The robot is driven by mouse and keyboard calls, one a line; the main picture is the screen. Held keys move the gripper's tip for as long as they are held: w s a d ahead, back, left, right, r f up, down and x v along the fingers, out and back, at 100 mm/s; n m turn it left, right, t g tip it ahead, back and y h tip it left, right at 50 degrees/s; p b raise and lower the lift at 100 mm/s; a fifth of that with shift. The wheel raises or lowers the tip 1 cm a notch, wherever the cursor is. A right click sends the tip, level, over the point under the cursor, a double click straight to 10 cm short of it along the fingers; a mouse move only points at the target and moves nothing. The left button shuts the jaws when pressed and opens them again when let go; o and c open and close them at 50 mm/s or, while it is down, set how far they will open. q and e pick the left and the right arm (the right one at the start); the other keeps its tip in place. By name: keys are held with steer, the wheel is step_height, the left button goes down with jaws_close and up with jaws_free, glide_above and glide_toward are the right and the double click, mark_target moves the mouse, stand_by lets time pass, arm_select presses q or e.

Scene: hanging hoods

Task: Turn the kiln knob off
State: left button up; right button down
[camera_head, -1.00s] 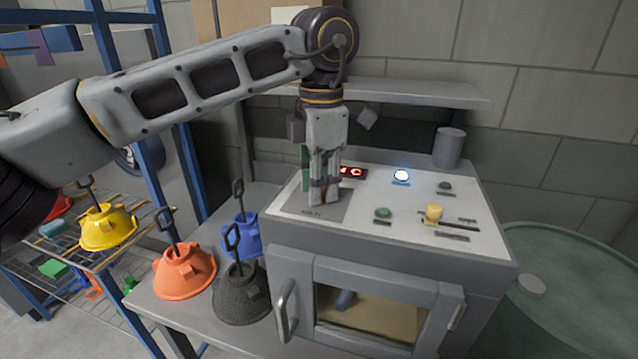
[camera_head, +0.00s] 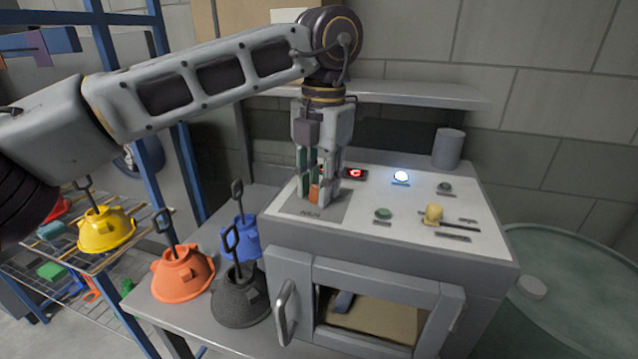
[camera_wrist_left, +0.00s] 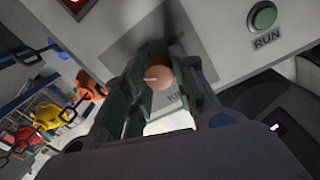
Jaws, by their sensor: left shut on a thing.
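The kiln (camera_head: 380,255) is a grey box with a sloped white top panel. Its knob is orange and round, low on the panel's left on a grey plate; it shows in the wrist view (camera_wrist_left: 159,77) and partly in the head view (camera_head: 314,193). My left gripper (camera_head: 318,196) points down at the panel with its fingers on either side of the knob, shut on it. In the wrist view the fingers (camera_wrist_left: 160,85) flank the knob, with a pale mark on its face. My right gripper is not in view.
The panel has a red display (camera_head: 356,173), a lit white button (camera_head: 401,176), a green button (camera_head: 383,213) and a yellow slider (camera_head: 433,213). Orange (camera_head: 183,272), black (camera_head: 241,297) and blue (camera_head: 241,236) hoods stand left of the kiln. A grey cup (camera_head: 448,148) stands behind.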

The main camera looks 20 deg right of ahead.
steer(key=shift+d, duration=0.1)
arm_select(q)
steer(key=o, duration=0.7)
steer(key=shift+o, duration=1.7)
steer(key=shift+r, duration=0.85)
step_height(320, 180, up, 10)
steer(key=shift+s+d+r, duration=0.15)
steer(key=shift+s+d, duration=0.05)
steer(key=shift+s, duration=0.05)
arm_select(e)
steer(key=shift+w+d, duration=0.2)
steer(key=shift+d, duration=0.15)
